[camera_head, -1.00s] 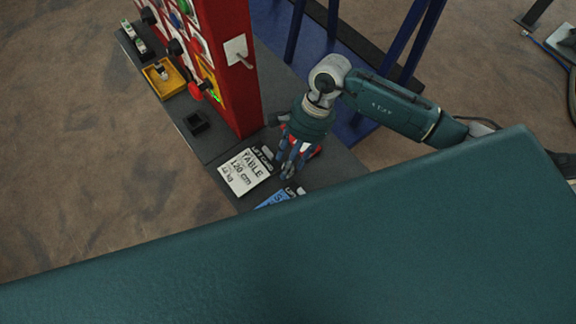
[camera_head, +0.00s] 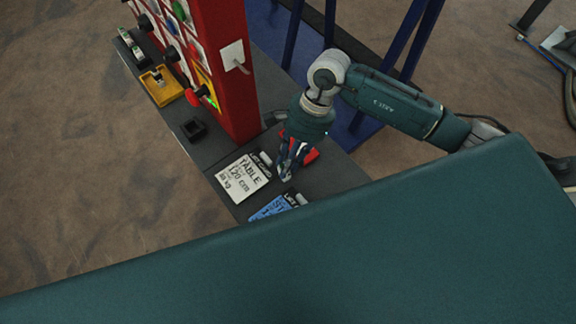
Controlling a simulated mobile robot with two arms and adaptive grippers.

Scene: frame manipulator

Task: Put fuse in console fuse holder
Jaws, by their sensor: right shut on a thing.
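The console is a red upright panel (camera_head: 228,75) with knobs, buttons and a small green-lit display, on a dark grey table (camera_head: 212,150) in the head view. My right gripper (camera_head: 287,172) points down over the table's near part, right of the panel. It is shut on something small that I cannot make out. A red piece (camera_head: 310,157) shows beside its fingers; I cannot tell whether it is held. The fuse and the fuse holder cannot be identified surely at this size. My left gripper is not in view.
A yellow tray (camera_head: 174,97), a small black open box (camera_head: 193,129) and a black block with pale parts (camera_head: 130,47) stand left of the panel. A white card (camera_head: 243,178) and a blue card (camera_head: 272,208) lie near the gripper. Blue posts (camera_head: 328,25) stand behind.

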